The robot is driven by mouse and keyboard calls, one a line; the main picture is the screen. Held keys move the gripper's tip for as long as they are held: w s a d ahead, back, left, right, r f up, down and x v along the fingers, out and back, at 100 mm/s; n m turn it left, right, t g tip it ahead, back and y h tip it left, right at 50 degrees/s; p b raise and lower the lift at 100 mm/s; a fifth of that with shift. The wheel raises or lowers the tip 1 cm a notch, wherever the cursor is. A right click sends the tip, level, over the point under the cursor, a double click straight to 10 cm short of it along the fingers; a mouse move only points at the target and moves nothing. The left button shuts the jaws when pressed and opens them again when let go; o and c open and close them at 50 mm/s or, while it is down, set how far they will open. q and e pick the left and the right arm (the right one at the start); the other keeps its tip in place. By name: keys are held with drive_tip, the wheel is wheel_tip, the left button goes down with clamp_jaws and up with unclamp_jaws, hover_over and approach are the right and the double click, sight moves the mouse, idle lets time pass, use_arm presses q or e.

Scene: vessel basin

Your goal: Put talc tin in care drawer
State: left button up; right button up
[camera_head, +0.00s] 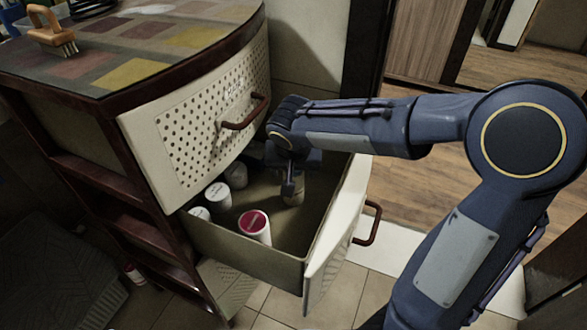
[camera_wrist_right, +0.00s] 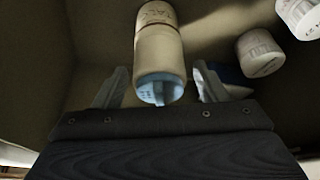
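The talc tin (camera_wrist_right: 158,48), pale beige with faint lettering and a light blue end, is inside the open drawer (camera_head: 246,258). In the head view the tin (camera_head: 293,194) shows partly below my right gripper (camera_head: 290,186), which reaches down into the drawer from the right. In the right wrist view the two fingers of my right gripper (camera_wrist_right: 161,76) stand apart on either side of the tin's blue end, with narrow gaps visible. I cannot tell whether the tin touches the drawer floor. My left gripper is out of view.
A red-topped jar (camera_head: 255,226) and several white containers (camera_head: 218,196) stand in the drawer's left part. The closed perforated drawer front (camera_head: 195,130) is above. A wooden-handled brush (camera_head: 50,32) lies on the cabinet top. The open drawer's front (camera_head: 338,235) stands at the right.

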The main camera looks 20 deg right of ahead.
drive_tip(key=shift+s+a+r+p, duration=0.1)
drive_tip(key=shift+r+p, duration=0.25)
drive_tip(key=shift+r, duration=0.2)
drive_tip(key=p+v, duration=0.4)
drive_tip(key=v, duration=0.7)
drive_tip(key=shift+r, duration=0.1)
